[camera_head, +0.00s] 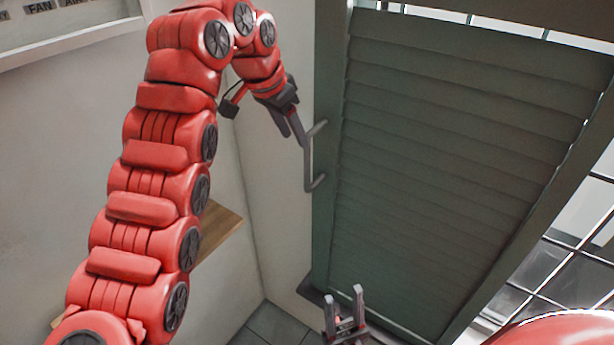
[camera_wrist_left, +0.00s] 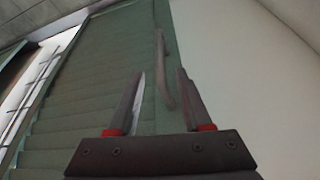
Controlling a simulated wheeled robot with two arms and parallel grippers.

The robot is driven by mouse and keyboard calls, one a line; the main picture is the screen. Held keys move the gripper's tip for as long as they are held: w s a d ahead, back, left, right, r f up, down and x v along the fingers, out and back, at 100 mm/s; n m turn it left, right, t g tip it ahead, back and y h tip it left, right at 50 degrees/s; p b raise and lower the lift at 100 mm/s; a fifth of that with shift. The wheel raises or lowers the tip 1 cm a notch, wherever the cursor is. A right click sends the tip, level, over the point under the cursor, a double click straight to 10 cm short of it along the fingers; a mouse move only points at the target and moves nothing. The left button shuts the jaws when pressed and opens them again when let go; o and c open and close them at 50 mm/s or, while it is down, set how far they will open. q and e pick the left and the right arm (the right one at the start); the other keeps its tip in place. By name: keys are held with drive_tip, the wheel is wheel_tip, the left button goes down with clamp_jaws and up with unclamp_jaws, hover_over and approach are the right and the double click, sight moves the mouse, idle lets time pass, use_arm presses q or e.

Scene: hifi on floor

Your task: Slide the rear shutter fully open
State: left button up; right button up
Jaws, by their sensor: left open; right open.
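My left gripper (camera_head: 293,138) is open and close to the upper part of the handle. In the left wrist view the handle (camera_wrist_left: 160,60) lies ahead of and between the two fingertips, and I cannot tell whether they touch it. My right gripper (camera_head: 344,300) is open and empty, low in front of the shutter.
A pale wall (camera_head: 275,190) is left of the shutter, with a small wooden shelf (camera_head: 222,226) on it. A white panel with lettering (camera_head: 70,30) is at the upper left. A dark grid with glass (camera_head: 560,265) is at the right. Floor tiles (camera_head: 272,325) show below.

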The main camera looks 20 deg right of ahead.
sight(305, 159)
use_arm(q)
drive_tip(key=p+x, duration=0.4)
drive_tip(key=x, duration=0.6)
drive_tip(key=shift+p, duration=0.35)
drive_tip(key=shift+w+d+f, duration=0.1)
drive_tip(key=shift+d+f, duration=0.1)
drive_tip(key=shift+f, duration=0.4)
drive_tip(key=shift+c, duration=0.2)
clamp_jaws()
